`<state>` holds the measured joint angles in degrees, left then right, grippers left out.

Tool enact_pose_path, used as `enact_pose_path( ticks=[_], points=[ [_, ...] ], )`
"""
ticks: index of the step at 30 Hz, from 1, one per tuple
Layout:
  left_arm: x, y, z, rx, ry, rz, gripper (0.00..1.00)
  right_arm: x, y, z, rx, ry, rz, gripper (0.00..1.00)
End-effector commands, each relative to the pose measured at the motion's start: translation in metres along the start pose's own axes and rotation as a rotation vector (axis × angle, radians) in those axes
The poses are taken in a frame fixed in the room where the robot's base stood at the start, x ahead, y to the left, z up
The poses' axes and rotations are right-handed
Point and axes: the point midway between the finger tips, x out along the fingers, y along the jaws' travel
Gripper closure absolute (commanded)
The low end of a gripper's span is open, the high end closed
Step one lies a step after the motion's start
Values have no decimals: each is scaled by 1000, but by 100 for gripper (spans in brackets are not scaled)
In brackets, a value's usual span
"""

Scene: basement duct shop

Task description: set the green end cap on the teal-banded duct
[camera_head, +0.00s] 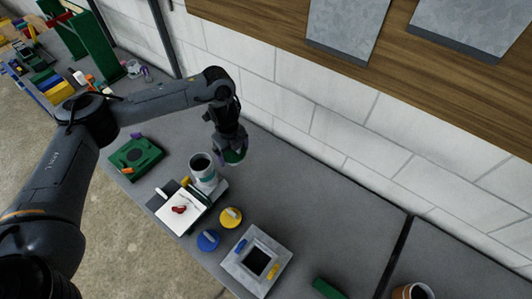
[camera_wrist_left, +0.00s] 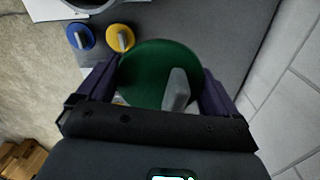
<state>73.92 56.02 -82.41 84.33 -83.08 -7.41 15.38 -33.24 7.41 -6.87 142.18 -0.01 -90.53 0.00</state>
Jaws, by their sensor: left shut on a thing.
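My left gripper (camera_head: 231,147) is shut on the green end cap (camera_head: 236,157) and holds it above the table, near the wall. In the left wrist view the green end cap (camera_wrist_left: 150,68) is a round disc with a pale grip tab, between the purple fingers of the left gripper (camera_wrist_left: 157,92). The teal-banded duct (camera_head: 204,177) is a short grey cylinder, upright with a dark open top. It stands to the left of and nearer than the held cap, apart from it. My right gripper is not in view.
A yellow cap (camera_head: 231,217) and a blue cap (camera_head: 208,240) lie near the duct. A white board with a red item (camera_head: 181,210) lies beside it. A grey square fitting (camera_head: 257,262) stands at the front. A green tray (camera_head: 136,158) sits left. Bare table lies right of the gripper.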

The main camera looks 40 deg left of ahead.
Motion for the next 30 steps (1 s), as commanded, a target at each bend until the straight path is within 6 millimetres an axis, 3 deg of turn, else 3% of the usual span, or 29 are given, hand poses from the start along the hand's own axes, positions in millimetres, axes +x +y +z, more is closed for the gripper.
enact_pose_path(
  ticks=[1, 6, 12, 20, 30],
  points=[
    [-10, 18, 17, -15, 2, 5, 38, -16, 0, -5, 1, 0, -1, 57],
    [-18, 58, 54, -62, -5, 4, 38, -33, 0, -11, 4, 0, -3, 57],
    [-21, 84, 74, -98, -15, 0, 38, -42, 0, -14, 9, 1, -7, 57],
    [-15, 94, 80, -110, -17, -3, 38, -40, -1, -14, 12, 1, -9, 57],
    [11, 93, 80, -111, -16, -3, 39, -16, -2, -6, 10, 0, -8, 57]
  ],
)
